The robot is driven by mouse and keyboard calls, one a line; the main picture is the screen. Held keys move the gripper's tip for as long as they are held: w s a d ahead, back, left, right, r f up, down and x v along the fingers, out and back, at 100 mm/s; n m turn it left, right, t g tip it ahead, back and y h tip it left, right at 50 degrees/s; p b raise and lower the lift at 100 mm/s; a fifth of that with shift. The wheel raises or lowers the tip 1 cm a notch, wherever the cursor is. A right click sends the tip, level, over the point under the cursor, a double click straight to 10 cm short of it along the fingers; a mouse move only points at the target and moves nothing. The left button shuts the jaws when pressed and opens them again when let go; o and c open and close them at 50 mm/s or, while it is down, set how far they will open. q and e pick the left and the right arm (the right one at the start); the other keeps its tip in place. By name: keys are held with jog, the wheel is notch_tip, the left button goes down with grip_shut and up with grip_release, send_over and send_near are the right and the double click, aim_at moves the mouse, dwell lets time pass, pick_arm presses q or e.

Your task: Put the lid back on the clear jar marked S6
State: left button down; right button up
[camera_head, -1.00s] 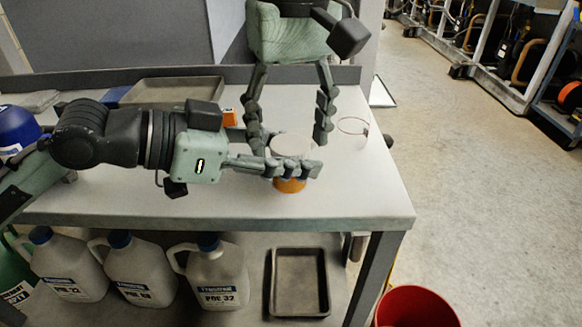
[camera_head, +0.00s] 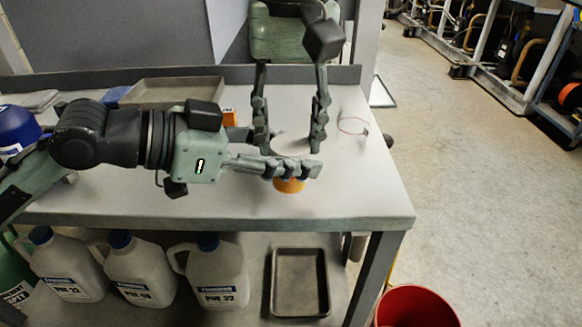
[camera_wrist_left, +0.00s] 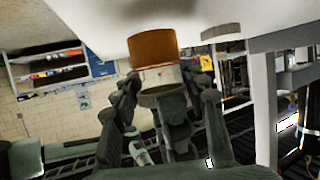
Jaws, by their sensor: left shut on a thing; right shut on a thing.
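The jar (camera_head: 289,186), with orange contents, stands near the front right of the bench. My left gripper (camera_head: 300,168) reaches in from the left and is shut on its side, hiding its middle. In the left wrist view the jar (camera_wrist_left: 153,47) appears upside down between my left fingers (camera_wrist_left: 163,92). A pale round lid (camera_head: 290,146) shows at the jar's top. My right gripper (camera_head: 290,143) points down from above, its fingers on both sides of the lid, shut on it. I cannot tell whether the lid is fully seated. No S6 mark is readable.
A thin clear ring-like thing (camera_head: 352,125) lies right of the jar. A metal tray (camera_head: 175,92), an orange box (camera_head: 229,117) and a blue-topped container (camera_head: 18,130) are also on the bench. Several jugs (camera_head: 218,275) and another tray (camera_head: 299,283) sit below. A red bucket (camera_head: 415,308) stands on the floor.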

aim_at(291, 144)
pick_arm(q)
jog(key=shift+f, duration=0.1)
pick_arm(e)
jog(key=shift+d, duration=0.1)
jog(key=o, duration=1.3)
jog(key=shift+r, duration=2.25)
jog(key=o, duration=0.6)
jog(key=shift+c, duration=0.2)
